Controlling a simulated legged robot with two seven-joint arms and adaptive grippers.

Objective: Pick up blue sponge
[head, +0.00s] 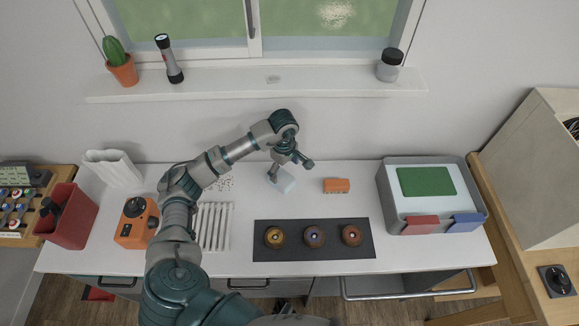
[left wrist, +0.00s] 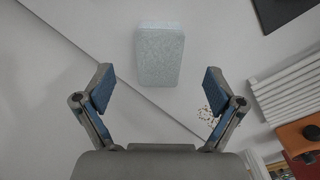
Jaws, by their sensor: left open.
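A pale blue block that looks like the sponge (head: 285,182) lies on the white worktop toward the wall. My left gripper (head: 291,167) is open right above and beside it, with its fingers pointing down. In the left wrist view the pale blue sponge (left wrist: 160,56) lies beyond the fingertips, roughly centred between the two open fingers of the left gripper (left wrist: 160,91). Nothing is held between them. Whether a finger touches the sponge cannot be told. My right gripper is not in view.
An orange block (head: 336,185) lies right of the sponge. A dark mat (head: 290,253) with three round items lies in front. A grey tub (head: 384,190) with red and blue pieces on its front edge stands right. A ribbed white rack (head: 213,227) and orange device (head: 136,224) stand left.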

